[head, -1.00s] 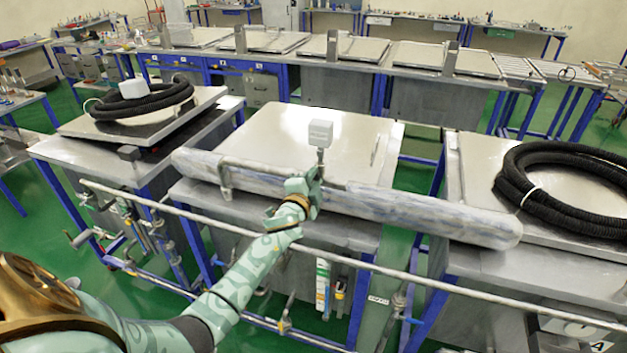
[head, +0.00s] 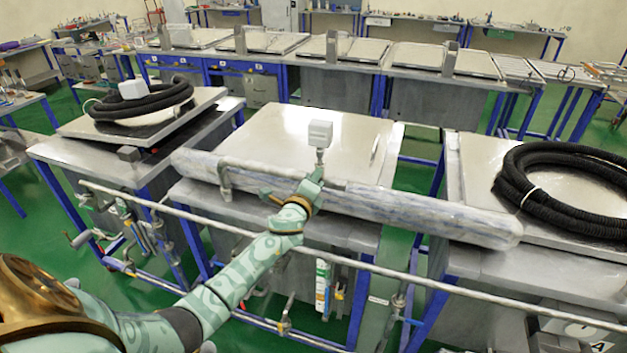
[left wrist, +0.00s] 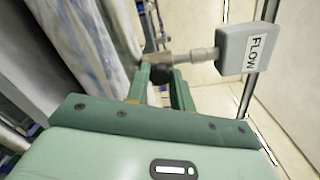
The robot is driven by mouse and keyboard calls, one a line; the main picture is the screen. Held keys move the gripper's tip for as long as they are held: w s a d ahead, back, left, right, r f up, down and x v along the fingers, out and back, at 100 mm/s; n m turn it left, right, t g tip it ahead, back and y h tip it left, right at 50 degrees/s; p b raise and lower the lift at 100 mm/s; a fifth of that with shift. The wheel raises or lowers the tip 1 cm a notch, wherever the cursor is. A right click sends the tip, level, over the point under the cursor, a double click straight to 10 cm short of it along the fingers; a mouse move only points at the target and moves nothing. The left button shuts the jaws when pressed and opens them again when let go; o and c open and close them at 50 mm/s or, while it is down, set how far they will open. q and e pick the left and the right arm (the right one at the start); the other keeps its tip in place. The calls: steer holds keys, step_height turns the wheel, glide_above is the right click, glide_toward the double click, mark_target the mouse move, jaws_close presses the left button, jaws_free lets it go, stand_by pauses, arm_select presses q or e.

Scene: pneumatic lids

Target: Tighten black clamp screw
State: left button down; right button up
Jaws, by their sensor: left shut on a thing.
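The black clamp screw (left wrist: 160,74) is a small dark knob below the metal stem of the white FLOW box (left wrist: 248,50) in the left wrist view. My left gripper (left wrist: 162,82) is shut on this knob, with one finger on each side of it. In the head view the left gripper (head: 315,183) is at the metal bar under the white box (head: 320,132), and the screw is hidden behind the fingers. My right gripper is not in view.
A long wrapped roll (head: 430,213) lies across the front of the middle bench (head: 285,130). A metal pipe bar (head: 260,172) runs along it. A rail (head: 440,283) crosses in front of the benches. Black hose coils lie on the left (head: 140,100) and right (head: 520,190) benches.

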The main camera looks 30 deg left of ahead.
arm_select(q)
steer(key=shift+f+m, duration=0.2)
steer(key=shift+m, duration=0.1)
steer(key=c, duration=1.2)
jaws_free()
steer(key=shift+r, duration=0.1)
steer(key=v, duration=1.6)
steer(key=shift+s, duration=0.2)
